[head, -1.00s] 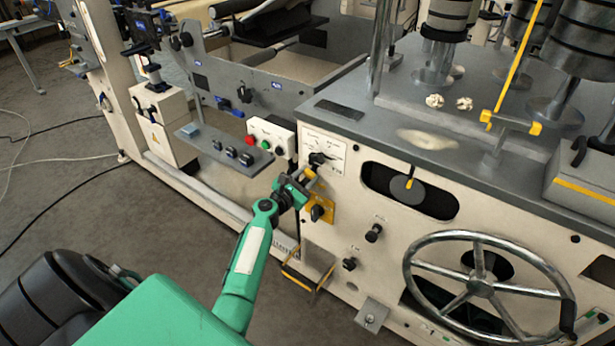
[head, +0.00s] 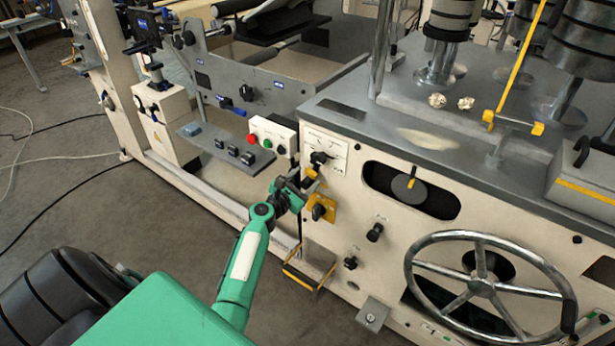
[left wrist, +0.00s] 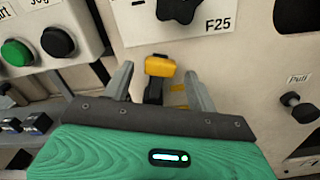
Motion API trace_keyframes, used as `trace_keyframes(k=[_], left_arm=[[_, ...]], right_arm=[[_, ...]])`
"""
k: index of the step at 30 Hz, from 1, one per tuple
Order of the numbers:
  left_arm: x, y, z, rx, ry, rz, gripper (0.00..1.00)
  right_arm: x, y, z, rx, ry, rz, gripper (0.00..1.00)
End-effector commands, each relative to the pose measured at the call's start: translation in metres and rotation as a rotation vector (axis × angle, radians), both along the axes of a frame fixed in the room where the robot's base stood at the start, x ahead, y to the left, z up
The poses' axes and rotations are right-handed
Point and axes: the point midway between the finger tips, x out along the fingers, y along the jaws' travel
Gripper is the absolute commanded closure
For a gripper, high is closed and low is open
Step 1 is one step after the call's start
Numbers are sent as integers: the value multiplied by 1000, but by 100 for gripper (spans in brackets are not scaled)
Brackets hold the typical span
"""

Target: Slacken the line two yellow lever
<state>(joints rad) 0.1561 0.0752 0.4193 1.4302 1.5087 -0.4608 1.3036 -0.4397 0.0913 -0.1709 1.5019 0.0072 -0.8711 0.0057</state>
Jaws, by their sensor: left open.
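The yellow lever (head: 311,172) sits on the cream machine front, just under a black knob and printed label. In the left wrist view it is a yellow tip (left wrist: 160,67) on a black stem. My left gripper (head: 303,184) is open at the lever. In the left wrist view its two grey fingers (left wrist: 159,78) stand one on each side of the lever, with visible gaps. I cannot tell how deep the lever lies between them. A yellow plate with a black knob (head: 320,209) is just below, partly hidden by the gripper. My right gripper is not in view.
A button box (head: 271,136) with red, green and black buttons is close on the left. A black knob (head: 375,232) and a large handwheel (head: 483,287) stick out on the right. A yellow-edged step (head: 303,277) is below. Open floor lies at left.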

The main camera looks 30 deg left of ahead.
Motion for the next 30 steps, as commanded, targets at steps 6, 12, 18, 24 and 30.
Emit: trace_keyframes(k=[6, 12, 18, 24, 30], left_arm=[[-45, 2, -1, 1, 2, 1, 42], [-83, 3, -1, 0, 2, 1, 42], [-108, 4, -1, 0, 1, 0, 42], [-117, 4, 0, 0, 0, 0, 42], [-117, 4, 0, 0, 0, 0, 42]], right_arm=[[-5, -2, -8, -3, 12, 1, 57], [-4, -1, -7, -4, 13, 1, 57], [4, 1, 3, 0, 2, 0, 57], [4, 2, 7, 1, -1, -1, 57], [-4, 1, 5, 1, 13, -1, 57]])
